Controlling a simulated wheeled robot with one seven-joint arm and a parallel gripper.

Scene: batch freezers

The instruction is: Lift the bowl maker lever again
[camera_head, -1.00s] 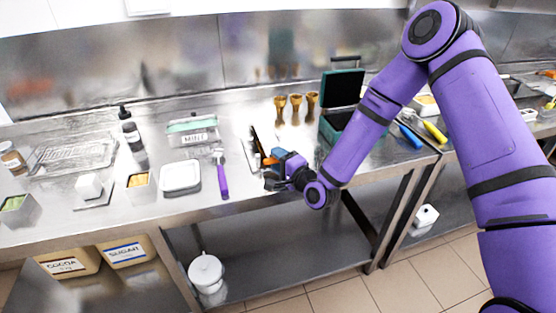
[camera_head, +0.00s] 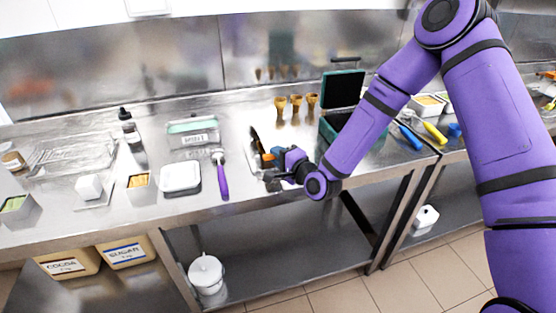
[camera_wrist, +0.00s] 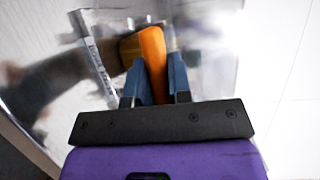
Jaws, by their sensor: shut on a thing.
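The bowl maker (camera_head: 256,142) stands near the counter's front edge, left of the teal box, with a dark plate raised at a tilt. Its orange lever (camera_wrist: 153,55) stands out in the wrist view between my gripper's two blue fingers. My gripper (camera_wrist: 155,82) is shut on this lever. In the head view my gripper (camera_head: 277,159) is at the right side of the bowl maker, and its hand hides part of the machine. The lever's lower end is hidden behind the gripper.
A purple-handled scoop (camera_head: 222,178) lies left of the bowl maker. Several cones (camera_head: 296,103) stand behind it. An open teal box (camera_head: 343,90) is to the right.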

